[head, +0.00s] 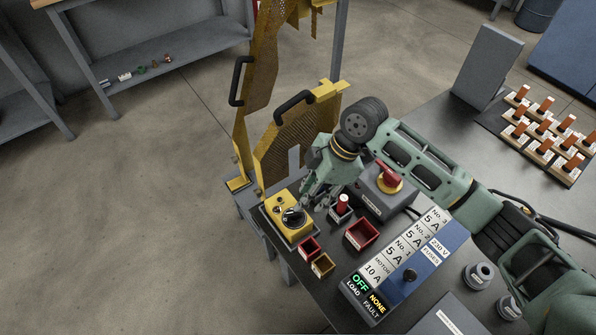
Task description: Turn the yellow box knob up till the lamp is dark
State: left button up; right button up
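The yellow box (285,226) stands near the left corner of the dark table. Its round dark knob (294,216) is on the top face. My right gripper (304,205) reaches down from the right, with its fingertips at or very close to the knob. Whether the fingers are closed on the knob is too small to tell. A small dark round spot shows on the box beside the knob; I cannot tell whether it is the lamp or whether it is lit. My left gripper is not in view.
A blue fuse panel (425,262) reads OFF and NONE. A yellow mesh guard (300,140) stands behind. Fuse holders (545,130) lie far right.

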aim_at(296, 213)
jog(key=x, duration=0.3)
jog(key=shift+s+a, duration=0.15)
jog(key=shift+a, duration=0.1)
jog(key=x, duration=0.2)
jog(key=shift+f, duration=0.3)
jog(key=shift+a+f, duration=0.25)
jog(key=shift+f, duration=0.35)
jog(key=c, duration=0.3)
jog(key=shift+c, duration=1.2)
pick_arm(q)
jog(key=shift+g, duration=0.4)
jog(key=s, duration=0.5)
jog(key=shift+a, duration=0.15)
pick_arm(e)
grip_shut()
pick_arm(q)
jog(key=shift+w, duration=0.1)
